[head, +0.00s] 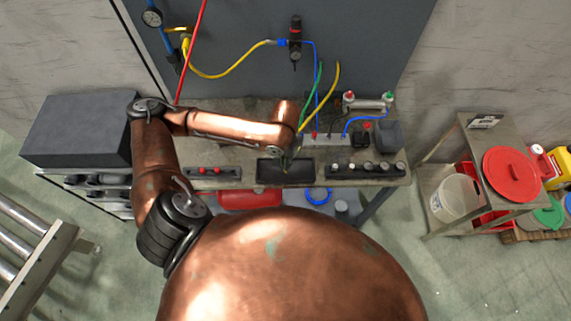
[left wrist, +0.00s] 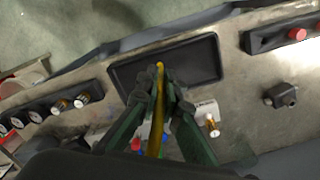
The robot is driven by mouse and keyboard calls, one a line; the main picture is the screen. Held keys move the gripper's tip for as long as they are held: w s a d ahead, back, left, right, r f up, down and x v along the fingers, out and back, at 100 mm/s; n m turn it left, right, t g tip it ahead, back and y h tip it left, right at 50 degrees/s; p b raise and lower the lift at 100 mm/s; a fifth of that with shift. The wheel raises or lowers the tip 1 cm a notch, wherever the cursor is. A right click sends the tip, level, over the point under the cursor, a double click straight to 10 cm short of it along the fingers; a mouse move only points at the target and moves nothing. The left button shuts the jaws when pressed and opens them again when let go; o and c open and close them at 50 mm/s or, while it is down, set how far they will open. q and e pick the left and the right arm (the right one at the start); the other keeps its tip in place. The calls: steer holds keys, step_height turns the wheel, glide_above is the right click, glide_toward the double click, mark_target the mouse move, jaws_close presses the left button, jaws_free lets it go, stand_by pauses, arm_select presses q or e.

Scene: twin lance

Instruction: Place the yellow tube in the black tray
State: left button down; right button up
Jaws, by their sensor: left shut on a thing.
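The black tray (head: 270,180) lies on the bench below my left gripper (head: 286,158), and it fills the upper middle of the left wrist view (left wrist: 200,68). My left gripper (left wrist: 160,100) is shut on the yellow tube (left wrist: 158,125). The tube runs between the green fingers, and its end shows over the tray's near part. I cannot tell whether that end touches the tray floor. In the head view the held part is mostly hidden by the gripper and wrist. My right gripper is not in view.
A side table (head: 460,135) stands right.

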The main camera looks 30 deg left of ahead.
arm_select(q)
steer(key=shift+w+a+f+p, duration=0.1)
steer(key=shift+w+a+f, duration=0.5)
steer(key=shift+f, duration=0.9)
steer(key=shift+w+a+f+p, duration=0.1)
steer(key=shift+w+a+f, duration=0.1)
steer(key=shift+w+f, duration=1)
steer(key=shift+w+a+f+p, duration=0.1)
steer(key=shift+w+a+f, duration=0.3)
steer(key=shift+f, duration=1.4)
steer(key=shift+f, duration=0.1)
steer(key=c, duration=2.1)
jaws_free()
step_height(320, 180, up, 12)
steer(key=shift+r, duration=0.15)
